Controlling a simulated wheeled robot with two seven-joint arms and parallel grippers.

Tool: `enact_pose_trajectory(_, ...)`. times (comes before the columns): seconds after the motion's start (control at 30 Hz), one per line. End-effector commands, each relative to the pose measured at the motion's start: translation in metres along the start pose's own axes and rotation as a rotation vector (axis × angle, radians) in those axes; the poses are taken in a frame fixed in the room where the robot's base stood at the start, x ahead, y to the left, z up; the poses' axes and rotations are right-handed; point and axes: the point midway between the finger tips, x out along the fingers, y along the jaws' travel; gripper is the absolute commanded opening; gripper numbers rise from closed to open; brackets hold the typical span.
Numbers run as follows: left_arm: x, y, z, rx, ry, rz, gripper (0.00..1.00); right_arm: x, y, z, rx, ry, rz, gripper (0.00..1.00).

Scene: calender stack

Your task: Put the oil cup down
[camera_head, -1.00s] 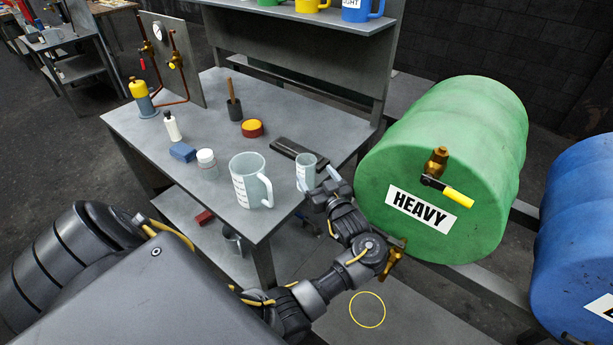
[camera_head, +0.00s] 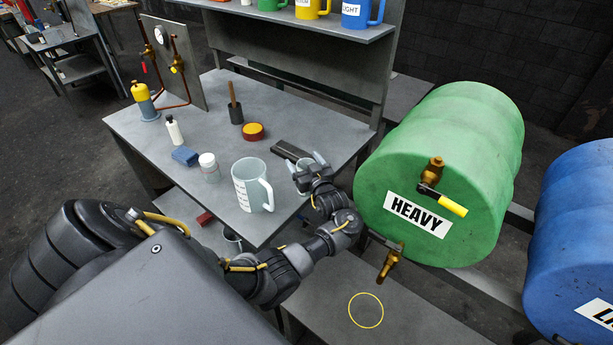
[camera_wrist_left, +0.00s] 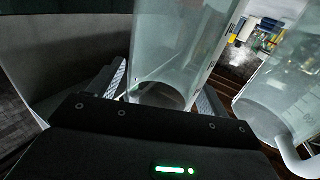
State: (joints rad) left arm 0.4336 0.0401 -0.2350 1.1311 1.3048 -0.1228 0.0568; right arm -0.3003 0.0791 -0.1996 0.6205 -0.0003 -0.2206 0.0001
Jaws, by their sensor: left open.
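The oil cup, a small clear cup (camera_head: 304,164), is near the right front edge of the grey workbench (camera_head: 185,118). My left gripper (camera_head: 307,164) is at the cup, open, with a finger on either side. The left wrist view shows the clear cup wall (camera_wrist_left: 180,50) between the two fingers (camera_wrist_left: 160,90). The cup looks upright. In the head view the fingers hide part of it, and its contact with the bench is not clear. My right gripper is not in view.
A large clear measuring jug (camera_head: 246,184) stands left of the cup, close by. A dark flat block (camera_head: 292,150) lies behind it. The green HEAVY drum (camera_head: 440,170) is close on the right.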

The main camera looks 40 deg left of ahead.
Motion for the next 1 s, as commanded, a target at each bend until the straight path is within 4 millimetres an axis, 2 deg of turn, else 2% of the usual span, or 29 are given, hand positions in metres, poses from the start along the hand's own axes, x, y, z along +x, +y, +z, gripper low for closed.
enact_pose_trajectory(0.23, 0.002, 0.0005, 0.0003, -0.002, -0.001, 0.001, 0.77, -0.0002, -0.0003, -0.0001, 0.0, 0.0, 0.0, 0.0)
enact_pose_trajectory(0.7, 0.0017, 0.0005, 0.0003, -0.001, 0.0, 0.001, 0.18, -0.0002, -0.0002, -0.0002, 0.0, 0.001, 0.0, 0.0)
enact_pose_trajectory(0.73, 0.0017, 0.0006, 0.0002, -0.001, 0.0, 0.001, 0.18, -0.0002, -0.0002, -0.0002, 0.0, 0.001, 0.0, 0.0)
enact_pose_trajectory(0.77, 0.0017, 0.0006, 0.0001, -0.001, 0.0, 0.001, 0.13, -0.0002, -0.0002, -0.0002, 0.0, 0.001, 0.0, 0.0)
enact_pose_trajectory(1.0, 0.0017, 0.0007, -0.001, -0.002, 0.0, 0.001, 0.13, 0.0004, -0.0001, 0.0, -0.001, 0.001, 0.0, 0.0)
